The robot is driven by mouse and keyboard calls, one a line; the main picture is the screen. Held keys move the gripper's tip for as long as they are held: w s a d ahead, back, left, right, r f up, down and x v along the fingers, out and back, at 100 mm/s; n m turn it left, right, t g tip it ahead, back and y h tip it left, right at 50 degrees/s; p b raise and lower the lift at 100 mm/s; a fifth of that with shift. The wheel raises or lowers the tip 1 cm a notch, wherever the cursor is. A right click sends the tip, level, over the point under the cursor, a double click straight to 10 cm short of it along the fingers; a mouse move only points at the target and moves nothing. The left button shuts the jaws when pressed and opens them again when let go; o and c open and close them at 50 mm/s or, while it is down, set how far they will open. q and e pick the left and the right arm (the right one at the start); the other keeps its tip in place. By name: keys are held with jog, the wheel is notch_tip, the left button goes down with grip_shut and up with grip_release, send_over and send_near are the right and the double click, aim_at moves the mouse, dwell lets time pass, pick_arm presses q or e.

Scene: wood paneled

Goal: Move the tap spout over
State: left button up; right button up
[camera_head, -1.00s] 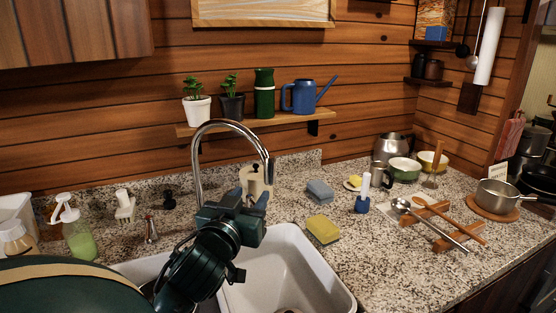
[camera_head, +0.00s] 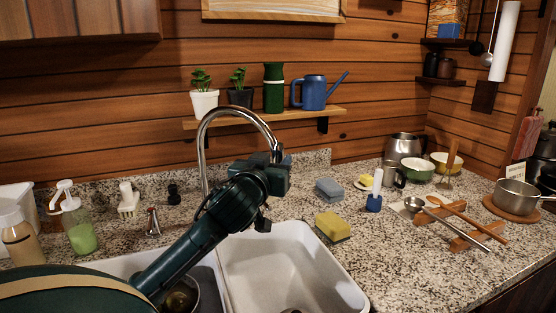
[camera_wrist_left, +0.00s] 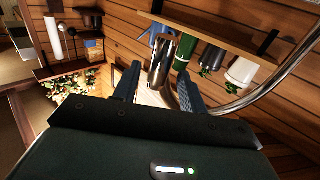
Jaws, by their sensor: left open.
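The chrome tap spout (camera_head: 238,110) arches up behind the sink, and its outlet end comes down at the right, over the back of the right basin. My left gripper (camera_head: 279,158) is at that outlet end, and its dark body partly hides it. In the left wrist view my left gripper (camera_wrist_left: 160,88) is open, and the tap spout's end (camera_wrist_left: 159,62) shows between its two fingers. I cannot tell whether either finger touches it. The spout's curve runs off to the upper right there. My right gripper is not in view.
The white double sink (camera_head: 290,262) lies below, with a pot (camera_head: 181,298) in its left basin. A yellow sponge (camera_head: 332,227) and a blue sponge (camera_head: 329,189) lie to the right. A wall shelf (camera_head: 225,119) holds plants, a green container and a blue watering can (camera_head: 313,93).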

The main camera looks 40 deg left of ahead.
aim_at(276, 158)
pick_arm(q)
jog(key=shift+x, duration=1.75)
jog(key=shift+c, duration=0.5)
grip_shut()
